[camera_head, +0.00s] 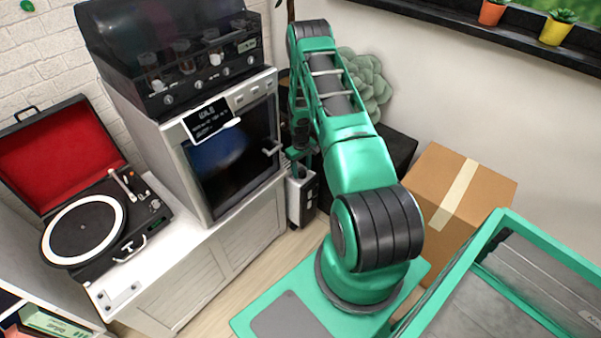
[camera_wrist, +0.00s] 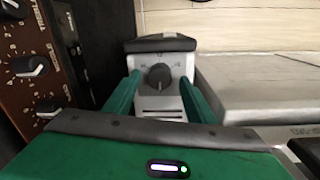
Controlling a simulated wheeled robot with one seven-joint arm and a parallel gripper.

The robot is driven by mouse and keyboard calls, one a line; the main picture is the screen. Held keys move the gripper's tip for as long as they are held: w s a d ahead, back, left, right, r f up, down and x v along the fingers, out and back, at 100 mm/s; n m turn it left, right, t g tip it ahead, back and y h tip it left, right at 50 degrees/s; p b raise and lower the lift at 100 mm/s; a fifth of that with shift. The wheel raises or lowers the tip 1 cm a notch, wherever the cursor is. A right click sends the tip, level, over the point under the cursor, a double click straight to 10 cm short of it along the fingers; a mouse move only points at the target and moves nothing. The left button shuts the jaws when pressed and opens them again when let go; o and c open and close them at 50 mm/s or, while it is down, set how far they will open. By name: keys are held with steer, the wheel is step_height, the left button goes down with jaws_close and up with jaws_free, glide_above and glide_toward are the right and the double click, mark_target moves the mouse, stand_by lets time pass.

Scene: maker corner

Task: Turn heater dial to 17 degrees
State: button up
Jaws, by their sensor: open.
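The heater (camera_head: 308,196) is a small pale unit with a dark top, standing on the floor beside the white cabinet. In the wrist view the heater's pale front panel (camera_wrist: 178,62) faces me. Its dark round dial (camera_wrist: 158,76) has small marks around it, too small to read, so I cannot tell the setting. My gripper (camera_head: 297,155) is directly above the heater in the head view. In the wrist view my gripper (camera_wrist: 160,84) is open, with one green finger on each side of the dial. I see gaps between the fingers and the dial.
A white cabinet (camera_head: 236,225) with an oven (camera_head: 240,145) and a record player (camera_head: 85,225) stands left. A cardboard box (camera_head: 460,190) stands right. In the wrist view, a brown panel with knobs (camera_wrist: 28,45) is close on the left and a pale slab (camera_wrist: 250,85) on the right.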

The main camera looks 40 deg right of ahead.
steer(key=shift+f, duration=0.6)
steer(key=c, duration=1)
steer(key=shift+c, duration=0.2)
steer(key=shift+m, duration=0.3)
steer(key=m, duration=1.1)
steer(key=shift+w+d+g, duration=0.1)
steer(key=shift+g, duration=0.2)
